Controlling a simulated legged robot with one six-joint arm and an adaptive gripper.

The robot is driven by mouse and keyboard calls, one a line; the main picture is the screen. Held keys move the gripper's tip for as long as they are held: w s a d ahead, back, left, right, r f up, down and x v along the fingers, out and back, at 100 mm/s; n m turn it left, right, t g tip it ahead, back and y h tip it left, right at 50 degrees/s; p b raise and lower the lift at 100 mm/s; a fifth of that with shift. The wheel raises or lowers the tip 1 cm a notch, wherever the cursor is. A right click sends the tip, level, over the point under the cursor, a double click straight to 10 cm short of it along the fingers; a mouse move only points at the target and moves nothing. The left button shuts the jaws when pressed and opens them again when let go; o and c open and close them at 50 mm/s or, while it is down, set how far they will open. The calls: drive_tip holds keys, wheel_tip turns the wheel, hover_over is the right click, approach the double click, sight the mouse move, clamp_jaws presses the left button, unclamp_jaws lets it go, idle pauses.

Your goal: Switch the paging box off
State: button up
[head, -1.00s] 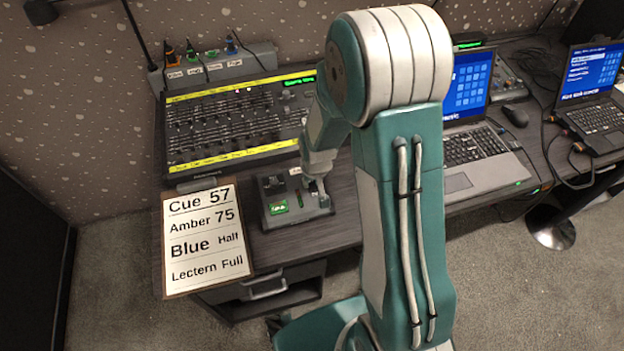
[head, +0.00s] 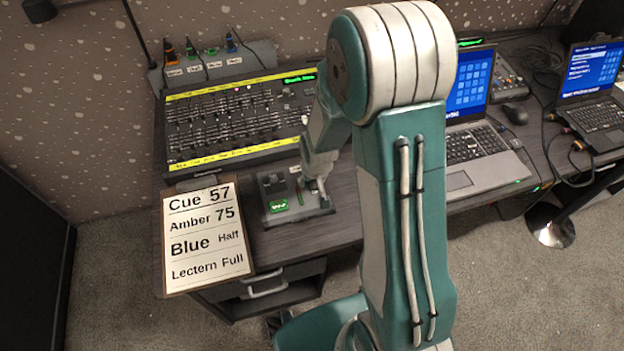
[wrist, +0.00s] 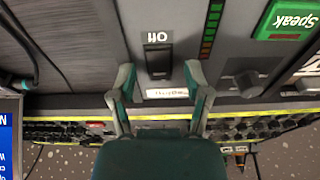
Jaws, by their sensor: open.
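The paging box (head: 268,192) is a small grey box at the front of the desk, with a green label and dark controls. In the wrist view, its panel (wrist: 185,20) shows a dark rocker switch (wrist: 158,62) with a white "Off" label (wrist: 157,37) on one side and a small white label (wrist: 167,93) on the other. A green "Speak" button (wrist: 290,20) is at the upper right. My gripper (wrist: 160,78) is open and empty, its fingertips on either side of the switch. In the head view, my gripper (head: 318,186) is over the box's right part; its contact is unclear.
The fader console (head: 240,122) lies behind the box. A cue clipboard (head: 207,235) is at its left. A laptop (head: 480,160) stands to the right, past my arm. Bare desk (head: 335,230) shows in front of the box.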

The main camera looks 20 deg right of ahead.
drive_tip(key=v, duration=1.1)
drive_tip(key=shift+r, duration=0.35)
drive_tip(key=shift+s, duration=0.1)
drive_tip(key=s+r+t, duration=0.2)
drive_tip(key=s+r, duration=1.5)
drive_tip(key=shift+r+t, duration=0.25)
drive_tip(key=shift+t, duration=0.05)
drive_tip(key=shift+s, duration=0.1)
